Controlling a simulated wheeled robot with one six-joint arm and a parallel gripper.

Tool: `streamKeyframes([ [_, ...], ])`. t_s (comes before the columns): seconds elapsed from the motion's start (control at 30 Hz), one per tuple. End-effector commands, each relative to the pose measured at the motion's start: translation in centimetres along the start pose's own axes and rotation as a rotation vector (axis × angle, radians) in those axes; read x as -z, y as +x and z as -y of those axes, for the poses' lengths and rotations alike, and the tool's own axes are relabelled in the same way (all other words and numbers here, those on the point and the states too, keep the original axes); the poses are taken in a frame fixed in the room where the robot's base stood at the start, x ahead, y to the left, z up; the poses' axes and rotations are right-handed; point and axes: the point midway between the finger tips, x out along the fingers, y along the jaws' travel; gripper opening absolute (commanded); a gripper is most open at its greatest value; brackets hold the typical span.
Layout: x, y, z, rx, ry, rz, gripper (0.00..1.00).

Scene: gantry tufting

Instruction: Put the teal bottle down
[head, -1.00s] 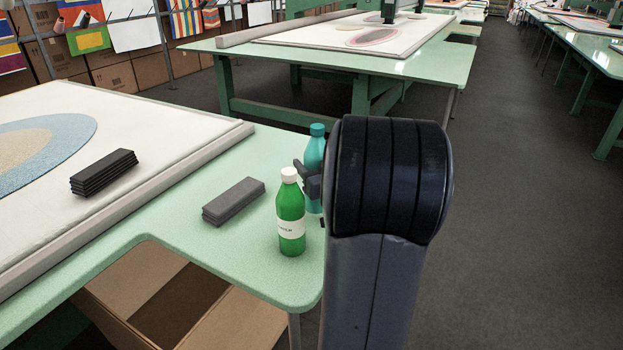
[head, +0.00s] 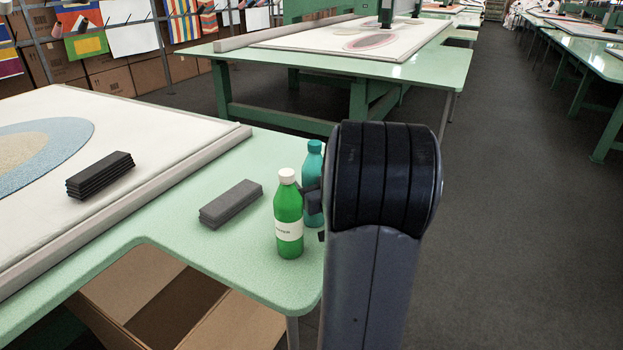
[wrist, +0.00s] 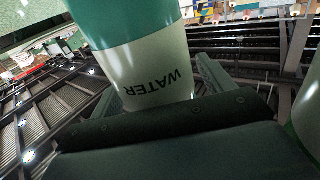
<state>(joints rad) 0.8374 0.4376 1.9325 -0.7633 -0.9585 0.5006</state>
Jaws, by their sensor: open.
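The teal bottle (head: 314,170) is upright near the right end of the pale green table, just behind the green bottle (head: 289,215) with a white cap. The arm hides part of its right side. It looks to be standing on the table. In the wrist view, the teal bottle (wrist: 145,60) fills the middle, with a pale label reading WATER. My gripper (wrist: 158,88) is open, with one finger on each side of the bottle. In the head view, only dark parts of my gripper (head: 313,203) show beside the bottle.
A stack of grey strips (head: 231,204) lies left of the bottles. Dark strips (head: 100,175) lie on the white tufting cloth (head: 150,152) behind a pale rail. The table's right edge is close to the bottles. An open cardboard box (head: 110,290) is below.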

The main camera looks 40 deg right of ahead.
Motion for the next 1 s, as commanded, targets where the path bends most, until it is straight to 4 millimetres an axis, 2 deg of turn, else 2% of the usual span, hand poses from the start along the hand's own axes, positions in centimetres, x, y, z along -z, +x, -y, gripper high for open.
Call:
streamKeyframes([
  [0.27, 0.3, -0.4, -0.1, -0.002, 0.000, 0.000, 0.77],
  [0.37, 0.3, -2.0, -0.1, -0.003, 0.000, 0.000, 0.77],
  [0.6, 0.3, -7.5, -0.1, -0.006, -0.001, -0.001, 0.77],
  [0.7, 0.3, -9.3, -0.1, -0.004, -0.001, -0.001, 0.77],
  [0.83, 0.3, -10.9, -0.1, -0.004, 0.000, -0.001, 0.77],
  [1.0, 0.3, -11.9, -0.1, -0.002, 0.000, -0.001, 0.77],
])
